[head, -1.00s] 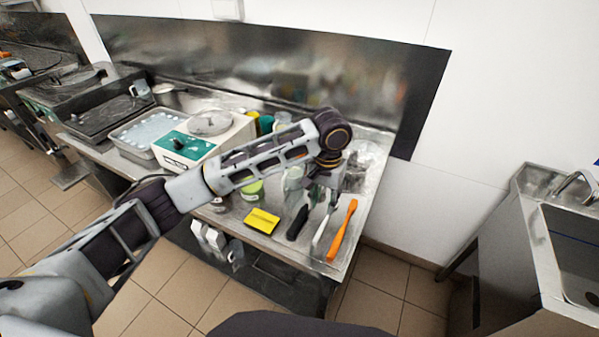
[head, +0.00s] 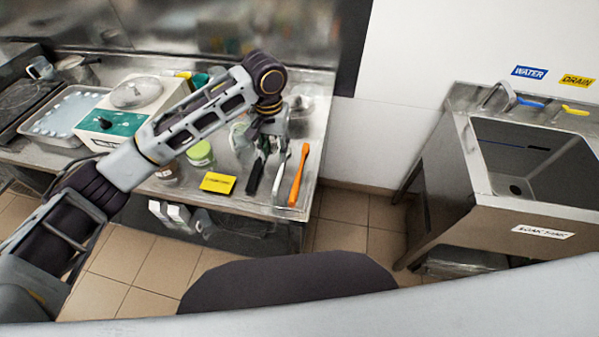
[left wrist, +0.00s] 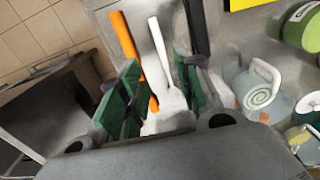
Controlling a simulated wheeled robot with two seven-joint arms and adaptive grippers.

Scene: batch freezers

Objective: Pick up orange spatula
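The orange spatula (head: 299,176) lies flat at the right end of the metal counter in the head view. In the left wrist view the orange spatula (left wrist: 124,37) runs down to the left finger, which hides part of it. A white utensil (left wrist: 160,49) lies beside it, between the fingers in the picture. My left gripper (left wrist: 158,92) is open and empty, with green pads apart. In the head view the left gripper (head: 264,150) is over the counter, just left of the orange spatula's upper end. Whether it touches anything is unclear. My right gripper is not in view.
A black-handled tool (head: 255,177), a yellow card (head: 218,183) and a green-lidded jar (head: 200,154) lie left of the spatulas. A white machine (head: 124,115) stands farther left. A metal sink (head: 480,180) stands at right, across a floor gap.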

